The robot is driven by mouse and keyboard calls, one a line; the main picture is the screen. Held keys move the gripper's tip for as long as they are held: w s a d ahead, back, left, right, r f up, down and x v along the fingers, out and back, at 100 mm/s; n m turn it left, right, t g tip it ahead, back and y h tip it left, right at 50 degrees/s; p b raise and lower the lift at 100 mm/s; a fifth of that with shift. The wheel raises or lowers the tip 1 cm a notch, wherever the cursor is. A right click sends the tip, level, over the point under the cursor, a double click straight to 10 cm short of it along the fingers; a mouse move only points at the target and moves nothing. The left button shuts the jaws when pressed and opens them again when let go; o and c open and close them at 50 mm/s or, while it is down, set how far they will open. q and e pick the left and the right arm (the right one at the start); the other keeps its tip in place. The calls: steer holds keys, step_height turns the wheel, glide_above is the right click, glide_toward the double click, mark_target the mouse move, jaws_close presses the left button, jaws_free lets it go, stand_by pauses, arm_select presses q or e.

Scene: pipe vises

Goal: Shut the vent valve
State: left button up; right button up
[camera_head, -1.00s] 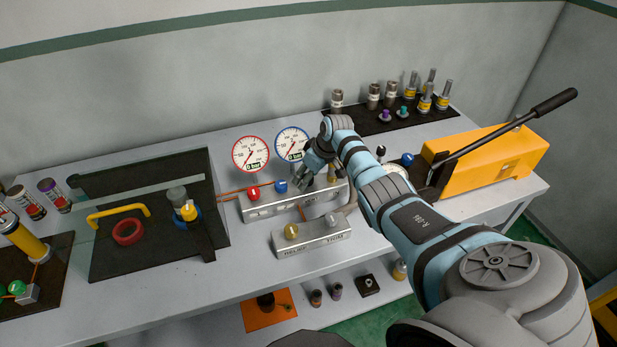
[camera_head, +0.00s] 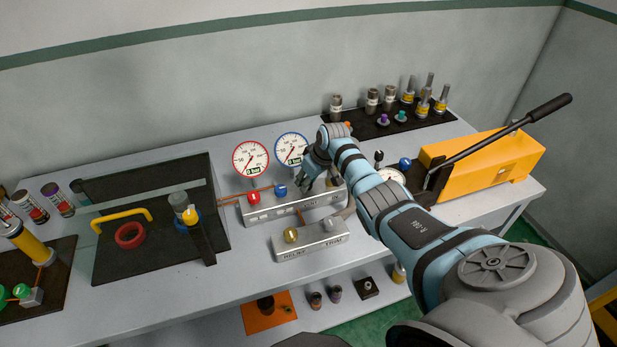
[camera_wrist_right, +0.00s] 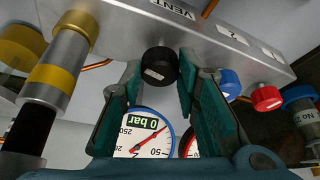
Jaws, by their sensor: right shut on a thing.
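The vent valve's black knob (camera_wrist_right: 159,66) sits on the grey manifold block below the label VENT (camera_wrist_right: 175,8) in the right wrist view. A white mark shows on its face. My right gripper (camera_wrist_right: 161,72) has its teal fingers on either side of the knob and is shut on it. In the head view my right gripper (camera_head: 318,180) is at the right part of the manifold (camera_head: 285,208) and hides the knob. A red knob (camera_head: 254,197) and a blue knob (camera_head: 280,190) stand further left on the manifold. My left gripper is not in view.
A red-rimmed gauge (camera_head: 251,159) and a blue-rimmed gauge (camera_head: 291,149) stand behind the manifold; the blue one reads 0 bar in the wrist view (camera_wrist_right: 138,122). A relief and trim block (camera_head: 311,240) lies in front. A yellow pump (camera_head: 490,160) stands at right.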

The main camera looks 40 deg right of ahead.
steer(key=shift+a+r+m+h+p, duration=0.1)
steer(key=shift+m+h+p, duration=0.2)
steer(key=shift+m+p, duration=0.35)
steer(key=shift+m+h, duration=0.3)
steer(key=shift+m, duration=0.65)
steer(key=m+h, duration=0.1)
steer(key=m, duration=0.1)
steer(key=m+g, duration=0.1)
steer(key=m, duration=0.2)
steer(key=shift+w+a+m+h, duration=0.2)
steer(key=shift+m+h, duration=0.1)
steer(key=shift+h, duration=0.1)
steer(key=shift+f+m+g+h+b, duration=0.25)
steer(key=shift+m+b, duration=0.25)
steer(key=shift+m, duration=0.4)
steer(key=shift+w+m+g+h+b, duration=0.1)
steer(key=shift+m+g+h+b, duration=0.15)
steer(key=shift+m+b, duration=0.45)
steer(key=shift+r+m+g+h+b, duration=0.1)
steer(key=shift+m+g+h+b, duration=0.35)
steer(key=shift+m+b, duration=0.8)
steer(key=shift+m, duration=0.25)
steer(key=o, duration=1.2)
steer(key=shift+y, duration=0.25)
steer(key=shift+c, duration=0.2)
